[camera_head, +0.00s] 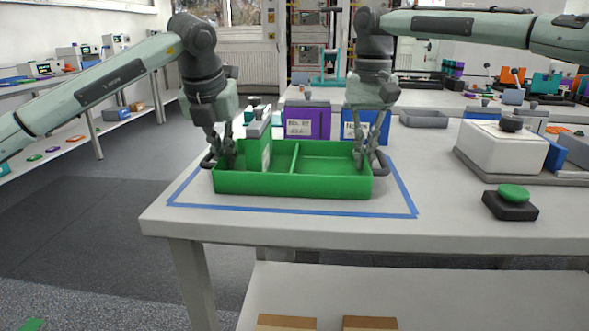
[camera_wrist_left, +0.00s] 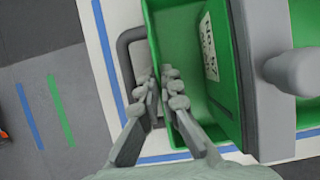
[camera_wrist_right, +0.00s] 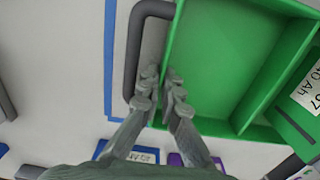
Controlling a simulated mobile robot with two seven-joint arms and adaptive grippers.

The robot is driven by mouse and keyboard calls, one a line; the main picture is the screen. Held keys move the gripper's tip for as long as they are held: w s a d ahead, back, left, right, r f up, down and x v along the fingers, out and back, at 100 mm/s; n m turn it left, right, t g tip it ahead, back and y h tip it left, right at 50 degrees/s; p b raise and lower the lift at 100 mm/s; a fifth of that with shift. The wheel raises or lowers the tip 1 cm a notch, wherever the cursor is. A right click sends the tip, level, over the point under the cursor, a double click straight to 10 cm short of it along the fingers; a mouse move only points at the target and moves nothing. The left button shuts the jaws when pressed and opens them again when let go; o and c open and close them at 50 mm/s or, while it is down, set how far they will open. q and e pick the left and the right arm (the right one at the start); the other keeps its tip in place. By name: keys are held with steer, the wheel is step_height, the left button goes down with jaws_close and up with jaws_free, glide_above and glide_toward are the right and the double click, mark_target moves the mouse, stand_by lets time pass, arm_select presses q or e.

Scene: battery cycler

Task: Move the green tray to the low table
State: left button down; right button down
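The green tray (camera_head: 300,186) has a divider and dark side handles. It sits on the white table (camera_head: 480,228) inside a blue tape outline. A labelled green block with a grey top (camera_head: 265,140) stands in its left compartment. My left gripper (camera_head: 226,158) straddles the tray's left end wall; in the left wrist view its fingers (camera_wrist_left: 163,82) are closed on the wall beside the handle. My right gripper (camera_head: 366,158) does the same at the right end; the right wrist view shows its fingers (camera_wrist_right: 160,84) there. I cannot clearly identify the low table.
A black base with a green button (camera_head: 512,196) and a white device (camera_head: 500,148) are at right. A lower white surface (camera_head: 290,290) holds cardboard boxes. Floor at left is clear.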

arm_select(q)
steer(key=shift+r, duration=0.15)
arm_select(e)
steer(key=shift+w+r, duration=0.1)
steer(key=shift+r, duration=0.05)
